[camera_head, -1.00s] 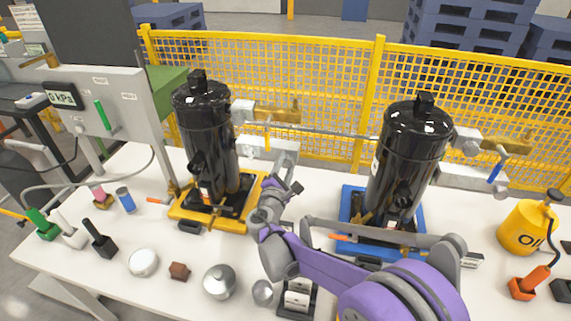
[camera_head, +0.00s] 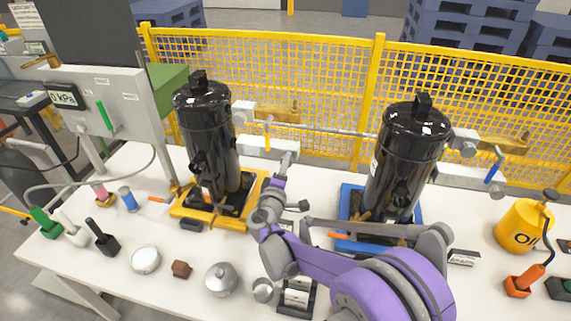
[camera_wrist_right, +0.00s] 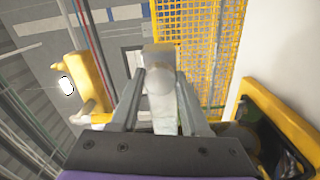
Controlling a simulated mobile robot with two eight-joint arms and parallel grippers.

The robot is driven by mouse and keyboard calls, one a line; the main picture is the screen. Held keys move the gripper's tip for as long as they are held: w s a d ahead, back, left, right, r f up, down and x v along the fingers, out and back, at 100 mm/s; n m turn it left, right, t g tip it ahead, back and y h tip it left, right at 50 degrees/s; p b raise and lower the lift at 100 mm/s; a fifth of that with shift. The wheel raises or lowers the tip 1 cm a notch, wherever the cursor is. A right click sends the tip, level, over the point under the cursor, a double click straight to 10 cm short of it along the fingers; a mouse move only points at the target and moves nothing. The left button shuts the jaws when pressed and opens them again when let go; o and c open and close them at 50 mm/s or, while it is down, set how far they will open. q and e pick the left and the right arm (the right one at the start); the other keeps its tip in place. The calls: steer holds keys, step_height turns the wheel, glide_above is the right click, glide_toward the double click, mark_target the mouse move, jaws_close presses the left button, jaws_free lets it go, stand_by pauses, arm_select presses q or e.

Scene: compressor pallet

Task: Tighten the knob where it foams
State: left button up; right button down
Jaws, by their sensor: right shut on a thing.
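Two black compressors stand on the table, the left one (camera_head: 207,140) on a yellow base and the right one (camera_head: 410,150) on a blue base. A pale grey block (camera_head: 258,145) sticks out from the left compressor, under a brass valve (camera_head: 280,114) with a yellow handle. My right gripper (camera_head: 288,158) is shut on the grey knob at the block's outer end. In the right wrist view the round knob (camera_wrist_right: 160,82) sits between both fingers. The right compressor has a similar grey knob (camera_head: 499,188). I see no clear foam. My left gripper is out of view.
A pressure panel (camera_head: 105,110) stands at the left. A yellow oil can (camera_head: 523,226) stands at the right. Several small items, such as a metal pot (camera_head: 221,280) and a white tin (camera_head: 145,260), line the front. A yellow fence (camera_head: 330,90) closes the back.

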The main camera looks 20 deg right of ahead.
steer(key=shift+m, duration=0.5)
steer(key=shift+c, duration=1.9)
jaws_free()
steer(key=v, duration=1.1)
steer(key=shift+b, duration=0.35)
